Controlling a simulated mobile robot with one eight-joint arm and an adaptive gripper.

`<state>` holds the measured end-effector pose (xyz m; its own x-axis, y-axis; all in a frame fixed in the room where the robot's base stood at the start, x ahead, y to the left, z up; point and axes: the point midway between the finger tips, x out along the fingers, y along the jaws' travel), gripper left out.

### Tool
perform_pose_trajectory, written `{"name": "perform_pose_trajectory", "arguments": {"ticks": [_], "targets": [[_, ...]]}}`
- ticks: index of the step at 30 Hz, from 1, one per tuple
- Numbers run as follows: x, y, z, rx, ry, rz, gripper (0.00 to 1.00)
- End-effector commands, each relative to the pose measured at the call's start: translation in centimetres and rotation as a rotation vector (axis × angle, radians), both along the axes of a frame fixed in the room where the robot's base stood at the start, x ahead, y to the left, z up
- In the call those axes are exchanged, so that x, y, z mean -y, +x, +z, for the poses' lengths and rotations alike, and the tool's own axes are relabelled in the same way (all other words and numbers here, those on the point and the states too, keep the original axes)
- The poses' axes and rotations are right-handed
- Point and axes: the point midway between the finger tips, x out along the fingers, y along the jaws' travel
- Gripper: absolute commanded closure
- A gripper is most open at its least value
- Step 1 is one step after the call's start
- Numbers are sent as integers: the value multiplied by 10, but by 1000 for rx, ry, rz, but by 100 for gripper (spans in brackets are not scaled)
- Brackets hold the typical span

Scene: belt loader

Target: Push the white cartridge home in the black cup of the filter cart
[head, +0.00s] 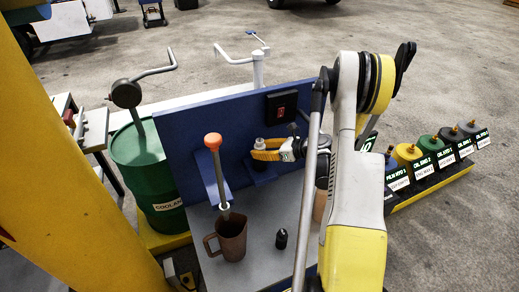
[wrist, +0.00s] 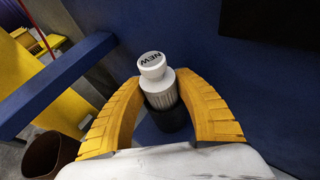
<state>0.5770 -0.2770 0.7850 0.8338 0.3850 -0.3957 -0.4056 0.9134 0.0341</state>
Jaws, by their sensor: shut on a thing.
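The white cartridge (wrist: 160,88) stands upright, with a round cap marked NEW and a ribbed body below it. In the head view only its pale top (head: 260,143) shows above my fingers. The black cup (wrist: 172,119) is directly under the cartridge, whose lower end meets or enters its mouth; how deep it sits I cannot tell. My gripper (head: 268,150) has its yellow fingers closed around the cartridge, one on each side, in the wrist view (wrist: 162,84). In the head view my fingers mostly hide the cup.
The blue back panel (head: 215,125) of the cart is close behind the cartridge. A blue bracket (wrist: 55,80) juts out to the left. A small black bottle (head: 281,239) stands on the grey cart top (head: 262,270).

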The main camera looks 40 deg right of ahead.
Motion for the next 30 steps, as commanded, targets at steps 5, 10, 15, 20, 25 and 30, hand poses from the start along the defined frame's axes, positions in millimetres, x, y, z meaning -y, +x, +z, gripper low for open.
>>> {"name": "perform_pose_trajectory", "arguments": {"ticks": [5,10,15,20,25,30], "targets": [[0,-1,-1,-4,-1,1,100],[0,-1,2,-4,-1,1,100],[0,-1,3,-3,-1,1,100],[0,-1,3,-3,-1,1,38],[0,-1,3,-2,0,1,38],[2,-4,5,-3,-1,0,38]]}}
